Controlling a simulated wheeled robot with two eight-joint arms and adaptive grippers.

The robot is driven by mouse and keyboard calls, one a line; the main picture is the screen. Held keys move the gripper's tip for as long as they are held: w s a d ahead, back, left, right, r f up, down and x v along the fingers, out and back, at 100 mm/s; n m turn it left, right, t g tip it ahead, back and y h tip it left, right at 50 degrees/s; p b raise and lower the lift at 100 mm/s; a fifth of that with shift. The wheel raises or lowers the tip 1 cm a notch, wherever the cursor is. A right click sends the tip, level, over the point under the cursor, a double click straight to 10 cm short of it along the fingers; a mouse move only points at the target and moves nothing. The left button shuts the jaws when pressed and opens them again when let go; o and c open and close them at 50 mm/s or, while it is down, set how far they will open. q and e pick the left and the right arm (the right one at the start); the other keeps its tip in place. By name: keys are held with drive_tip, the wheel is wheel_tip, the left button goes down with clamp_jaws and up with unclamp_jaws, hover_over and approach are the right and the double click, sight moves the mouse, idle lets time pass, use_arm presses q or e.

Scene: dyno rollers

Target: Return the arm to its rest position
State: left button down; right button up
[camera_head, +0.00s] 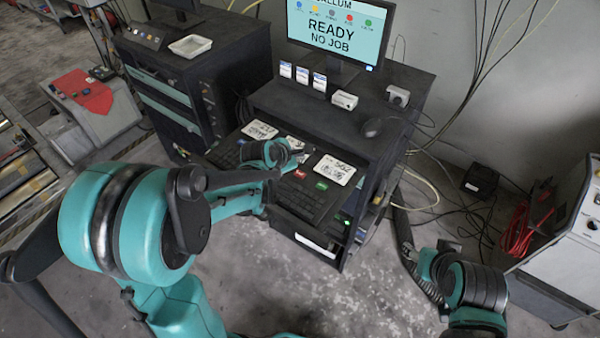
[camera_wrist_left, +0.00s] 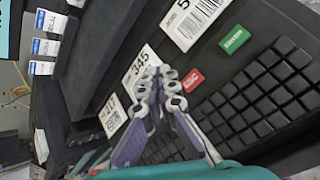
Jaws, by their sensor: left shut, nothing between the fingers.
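My left arm reaches in from the left over the workstation's keyboard shelf. My left gripper (camera_head: 298,151) is at the back of the keyboard (camera_head: 300,199), near the printed cards. In the left wrist view the left gripper (camera_wrist_left: 158,78) has its fingertips together with nothing between them, in front of a barcode card marked 345 (camera_wrist_left: 143,68). The red ESC key (camera_wrist_left: 192,80) is just right of the fingertips, and the green ENTER key (camera_wrist_left: 235,39) is farther up and right. Part of my right arm (camera_head: 475,285) shows at the lower right; its gripper cannot be made out.
A drawer cabinet (camera_head: 190,80) stands left. A grey machine (camera_head: 565,230) and loose cables are at right. Concrete floor shows in front.

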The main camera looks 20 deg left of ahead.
idle(0.5)
use_arm(q)
drive_tip(key=s+r+m+g+y, duration=0.1)
drive_tip(key=s+r+m, duration=0.2)
drive_tip(key=s+m, duration=0.9)
drive_tip(key=s+r+m+g+y, duration=0.1)
drive_tip(key=s+r+m, duration=0.2)
drive_tip(key=s+m, duration=0.9)
wheel_tip(320, 180, down, 20)
drive_tip(key=s+b, duration=0.1)
drive_tip(key=b, duration=1.8)
drive_tip(key=shift+r, duration=0.2)
